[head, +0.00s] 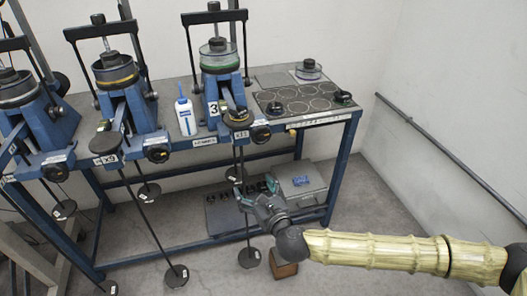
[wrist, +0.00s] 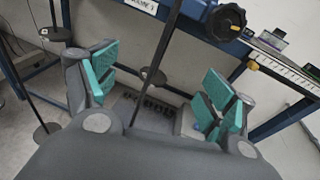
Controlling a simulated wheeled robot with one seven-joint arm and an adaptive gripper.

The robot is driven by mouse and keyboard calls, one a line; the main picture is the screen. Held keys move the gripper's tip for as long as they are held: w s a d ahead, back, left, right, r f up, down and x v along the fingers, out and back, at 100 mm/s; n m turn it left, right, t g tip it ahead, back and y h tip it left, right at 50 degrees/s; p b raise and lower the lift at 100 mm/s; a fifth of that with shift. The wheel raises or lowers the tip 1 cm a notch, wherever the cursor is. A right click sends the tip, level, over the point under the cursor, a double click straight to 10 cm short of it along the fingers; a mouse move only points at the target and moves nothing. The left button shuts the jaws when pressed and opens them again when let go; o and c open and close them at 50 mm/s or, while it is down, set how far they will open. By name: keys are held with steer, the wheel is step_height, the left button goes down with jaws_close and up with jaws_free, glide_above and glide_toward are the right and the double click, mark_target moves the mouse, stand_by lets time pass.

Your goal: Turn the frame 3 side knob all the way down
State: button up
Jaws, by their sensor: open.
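Frame 3 (head: 221,88), a blue lever frame with a "3" tag and a green-banded cylinder, stands on the bench in the head view. Its black side knob (head: 261,134) is at the bench's front edge, right of a small white label. The knob also shows at the top right of the wrist view (wrist: 227,20). My gripper (head: 256,186) is open and empty, below the knob and in front of the bench. In the wrist view its teal-padded fingers (wrist: 160,78) are spread apart, and the knob lies beyond and above the right finger. Nothing touches the knob.
A dark hanging rod (wrist: 165,45) passes between the fingers in the wrist view; its depth is unclear. Two more blue frames (head: 118,82) (head: 30,98) stand left. A white bottle (head: 185,114) stands beside frame 3. A grey box (head: 299,184) sits on the lower shelf.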

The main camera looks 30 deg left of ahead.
mark_target(263, 136)
steer(key=w+r+m+t+b, duration=0.1)
steer(key=w+r+m+t, duration=0.2)
steer(key=w+r+m, duration=0.45)
steer(key=shift+n, duration=0.85)
steer(key=x, duration=0.3)
steer(key=w+f+p+x, duration=0.1)
steer(key=x, duration=0.3)
steer(key=d+x, duration=0.1)
steer(key=x, duration=0.2)
steer(key=shift+w+a+f+p, duration=0.2)
steer(key=shift+w+p, duration=0.15)
steer(key=shift+w, duration=0.15)
steer(key=c, duration=1)
